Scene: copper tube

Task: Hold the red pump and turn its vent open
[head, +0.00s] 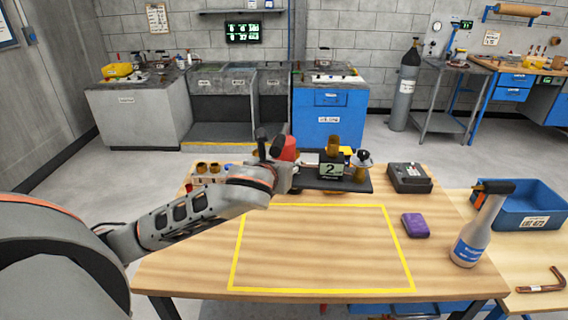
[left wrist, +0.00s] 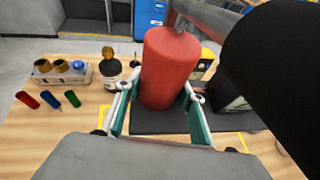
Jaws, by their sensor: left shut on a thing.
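The red pump (head: 289,147) is a red cylinder at the back of the wooden table, partly hidden by my left arm. In the left wrist view it (left wrist: 168,70) stands roughly upright between the two green-lined fingers of my left gripper (left wrist: 160,98). The gripper is shut on its lower body, and in the head view the gripper (head: 284,172) is at the left end of a dark tray (head: 345,186). A grey bar meets the pump's top in the wrist view; I cannot make out the vent or its position. My right gripper is not in view.
A "2" display (head: 332,170) stands on the tray, beside other small items. A black box (head: 408,178), purple case (head: 415,225) and bottle (head: 472,240) stand to the right. A holder (left wrist: 62,72) and colored pieces (left wrist: 50,99) are left. The yellow-outlined area (head: 320,250) is clear.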

